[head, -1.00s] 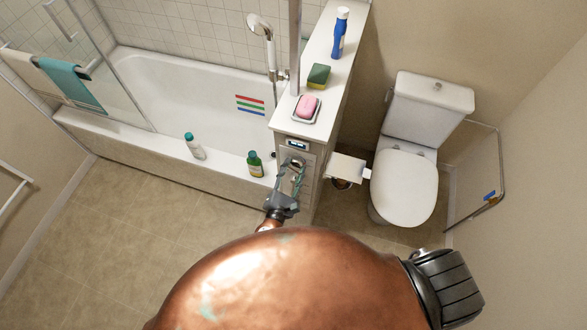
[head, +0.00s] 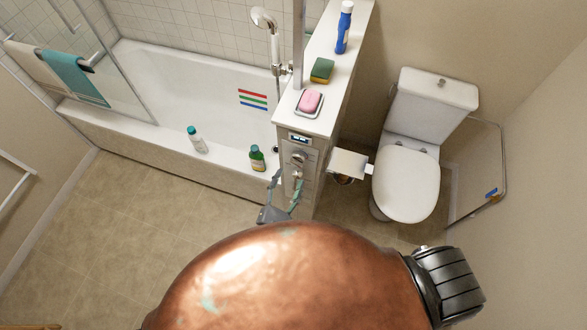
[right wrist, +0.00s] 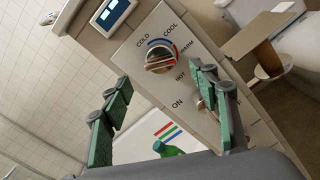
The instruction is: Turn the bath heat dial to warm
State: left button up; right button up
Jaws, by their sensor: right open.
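In the right wrist view the dial (right wrist: 159,56) sits inside a blue-to-red arc marked COLD, COOL, WARM and HOT. A bar crosses its face, but I cannot tell which mark it points to. My right gripper (head: 287,179) is open and empty, in front of and below the dial. In the wrist view its green-padded fingers (right wrist: 160,78) stand apart, with the dial beyond the gap between their tips. My left gripper is not in view.
A second knob (right wrist: 207,103) marked ON lies below the dial, partly behind a finger. A small display (head: 300,139) is above. A toilet-paper holder (head: 348,164) juts out at right. A green bottle (head: 257,159) and a white bottle (head: 197,140) stand on the tub edge.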

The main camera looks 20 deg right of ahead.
jog(key=shift+v, duration=2.35)
jog(key=d+f+m+g+y+b, duration=0.1)
jog(key=d+f+g, duration=0.25)
jog(key=f, duration=0.75)
jog(key=d+f+g+y, duration=0.2)
jog(key=d+f, duration=0.2)
jog(key=f, duration=0.7)
jog(key=s+d+f+m+g+y, duration=0.1)
jog(key=s+d+f+m+g, duration=0.2)
jog(key=f, duration=0.5)
jog(key=s+d+f+g+y, duration=0.1)
jog(key=s+d+f, duration=0.25)
jog(key=f, duration=0.45)
jog(key=s+d+f+m+g+y+b, duration=0.1)
jog(key=s+d+f+m, duration=0.3)
jog(key=s, duration=0.6)
jog(key=s+d+f+m+g+y, duration=0.2)
jog(key=s+d+f+m, duration=0.2)
jog(key=s+f+m, duration=0.4)
jog(key=s+d+f+m+g+y+b, duration=0.1)
jog(key=s+d+f+m, duration=0.3)
jog(key=s+f, duration=0.4)
jog(key=s+m, duration=0.1)
jog(key=s, duration=0.3)
jog(key=shift+s+f+m+y+b, duration=0.2)
jog(key=shift+f+m+y+b, duration=0.1)
jog(key=shift+m+y+b, duration=0.1)
